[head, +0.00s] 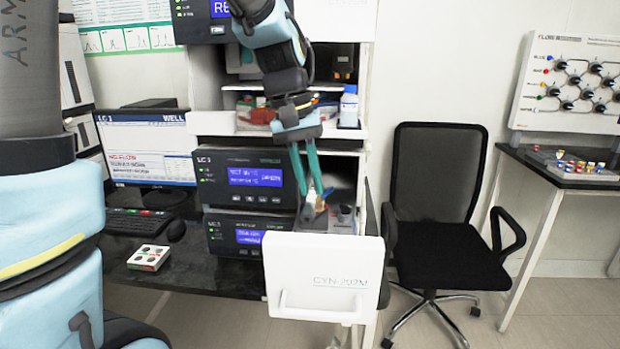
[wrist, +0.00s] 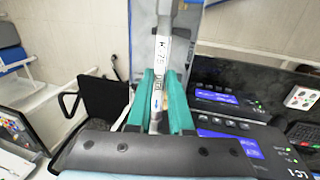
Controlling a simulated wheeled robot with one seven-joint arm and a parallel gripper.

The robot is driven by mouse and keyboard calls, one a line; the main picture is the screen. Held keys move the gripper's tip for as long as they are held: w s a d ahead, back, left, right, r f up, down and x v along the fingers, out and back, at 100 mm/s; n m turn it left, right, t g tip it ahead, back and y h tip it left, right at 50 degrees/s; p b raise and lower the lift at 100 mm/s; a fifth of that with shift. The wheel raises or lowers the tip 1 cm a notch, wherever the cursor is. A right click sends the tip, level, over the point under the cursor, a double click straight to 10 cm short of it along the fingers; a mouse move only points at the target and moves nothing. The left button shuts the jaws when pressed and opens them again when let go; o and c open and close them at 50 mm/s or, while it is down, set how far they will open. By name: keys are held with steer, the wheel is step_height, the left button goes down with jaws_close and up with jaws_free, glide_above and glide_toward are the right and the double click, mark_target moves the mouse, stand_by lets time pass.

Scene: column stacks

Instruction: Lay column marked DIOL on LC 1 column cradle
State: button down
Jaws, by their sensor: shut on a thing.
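The label print is too small to read surely as DIOL. In the head view the column is mostly hidden by the fingers and drawer. A dark instrument stack (head: 250,180) stands left of the gripper; its front reads LC 1 in the wrist view (wrist: 300,160). I cannot make out the column cradle.
A monitor (head: 150,150) and keyboard stand on the dark bench at left, with a small box (head: 149,257) at its front. A shelf with a bottle (head: 349,107) is behind the arm. A black chair (head: 440,210) stands right of the drawer.

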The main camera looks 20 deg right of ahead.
steer(key=shift+w+a+b+x, duration=0.1)
steer(key=shift+a+b+x, duration=0.1)
steer(key=shift+b+x, duration=0.65)
steer(key=shift+w+a+b+x, duration=0.15)
steer(key=shift+b+x, duration=0.3)
steer(key=shift+x, duration=0.8)
steer(key=shift+a+b+x, duration=0.25)
steer(key=shift+b+x, duration=0.4)
steer(key=shift+x, duration=0.4)
steer(key=shift+f+b, duration=0.3)
steer(key=shift+f, duration=0.35)
steer(key=c, duration=0.7)
jaws_free()
steer(key=shift+c, duration=0.2)
